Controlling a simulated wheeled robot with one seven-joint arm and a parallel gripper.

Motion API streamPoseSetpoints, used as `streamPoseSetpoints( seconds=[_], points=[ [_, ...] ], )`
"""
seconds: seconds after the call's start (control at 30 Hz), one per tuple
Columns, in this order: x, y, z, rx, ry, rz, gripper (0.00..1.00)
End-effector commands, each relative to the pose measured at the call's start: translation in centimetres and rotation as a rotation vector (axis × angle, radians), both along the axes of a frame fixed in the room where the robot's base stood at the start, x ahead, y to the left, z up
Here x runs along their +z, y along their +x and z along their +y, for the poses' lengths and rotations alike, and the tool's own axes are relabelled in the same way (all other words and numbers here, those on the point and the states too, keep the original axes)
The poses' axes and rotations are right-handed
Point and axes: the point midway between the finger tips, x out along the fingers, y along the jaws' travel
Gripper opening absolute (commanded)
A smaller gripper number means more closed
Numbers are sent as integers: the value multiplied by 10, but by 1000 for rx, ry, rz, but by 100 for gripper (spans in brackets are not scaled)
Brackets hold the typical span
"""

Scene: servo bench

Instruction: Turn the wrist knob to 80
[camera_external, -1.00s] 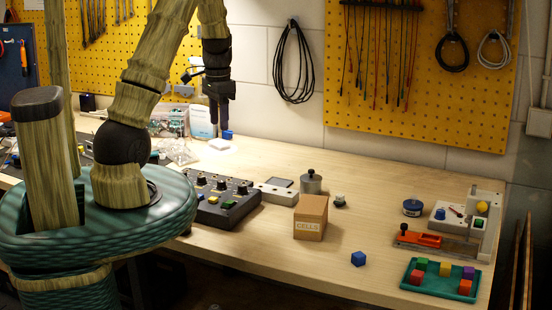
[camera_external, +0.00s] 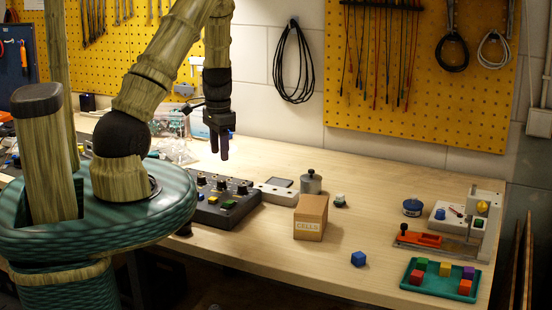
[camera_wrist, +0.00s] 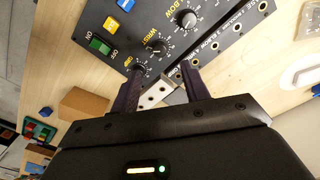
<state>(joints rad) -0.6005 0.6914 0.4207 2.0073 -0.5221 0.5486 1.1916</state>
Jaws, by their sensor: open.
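The dark control panel (camera_external: 210,214) lies on the bench with a row of black knobs along its far side. In the wrist view, the wrist knob (camera_wrist: 157,48) is beside the yellow "WRIST" label, with white scale marks around it; its exact setting is too small to read. My gripper (camera_wrist: 160,72) is open and empty, its two dark fingers pointing at the panel on either side of the knob's line but not clearly touching it. In the external view, my gripper (camera_external: 221,153) hangs above the far side of the panel, fingers down.
Another larger knob (camera_wrist: 187,18) is near the elbow label. A green switch (camera_wrist: 99,45) and yellow button (camera_wrist: 110,25) sit on the panel.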

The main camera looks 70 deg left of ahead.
Motion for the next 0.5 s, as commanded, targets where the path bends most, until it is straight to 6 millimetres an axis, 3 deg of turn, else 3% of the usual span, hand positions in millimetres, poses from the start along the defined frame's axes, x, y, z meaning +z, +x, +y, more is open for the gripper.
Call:
streamPoseSetpoints(
  seconds=[0.5],
  points=[
    [-78, -1, 0, 0, -2, 2, 46]
  ],
)
